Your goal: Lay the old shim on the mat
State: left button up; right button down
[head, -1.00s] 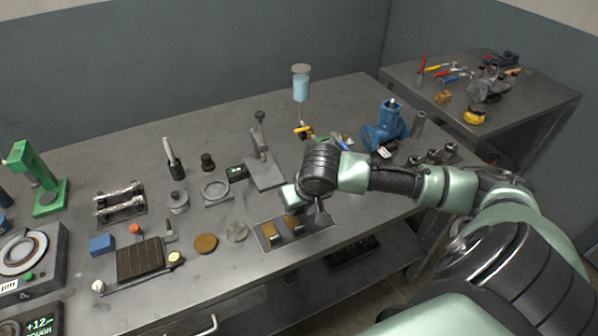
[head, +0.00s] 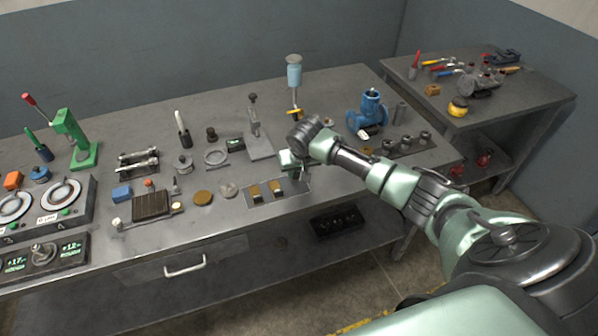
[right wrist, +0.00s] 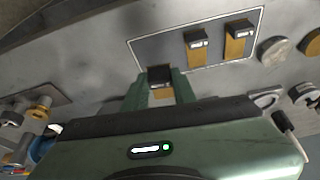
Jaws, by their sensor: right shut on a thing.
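The mat (head: 295,190) is a dark grey rectangle with a pale border near the bench's front edge; it also shows in the right wrist view (right wrist: 158,48). Two tan strips with dark blocks on them lie on it, one on the left (head: 255,192) and one in the middle (head: 276,188). My right gripper (head: 304,174) is at the mat's right end. In the right wrist view its fingers are shut on a similar dark-topped tan piece, seemingly the old shim (right wrist: 160,77). I cannot tell whether the piece touches the mat. My left gripper is out of view.
Two round discs, one grey (head: 228,190) and one brown (head: 203,198), lie left of the mat. A grey stand (head: 258,145) is behind it. A blue pump-like casting (head: 368,116) and several small fittings on a plate (head: 405,145) stand to the right.

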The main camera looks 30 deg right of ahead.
jog(key=shift+s+r+p, duration=0.2)
jog(key=shift+p, duration=0.25)
jog(key=shift+f, duration=0.15)
jog(key=shift+f+b, duration=0.45)
jog(key=shift+f, duration=0.25)
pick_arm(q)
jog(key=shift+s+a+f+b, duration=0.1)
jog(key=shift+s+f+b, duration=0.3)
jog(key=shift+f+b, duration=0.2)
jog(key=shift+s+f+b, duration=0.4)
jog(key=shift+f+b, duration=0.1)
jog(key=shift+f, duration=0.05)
pick_arm(e)
jog(key=shift+f, duration=2.2)
jog(key=c, duration=1.1)
grip_release()
jog(key=shift+o, duration=0.2)
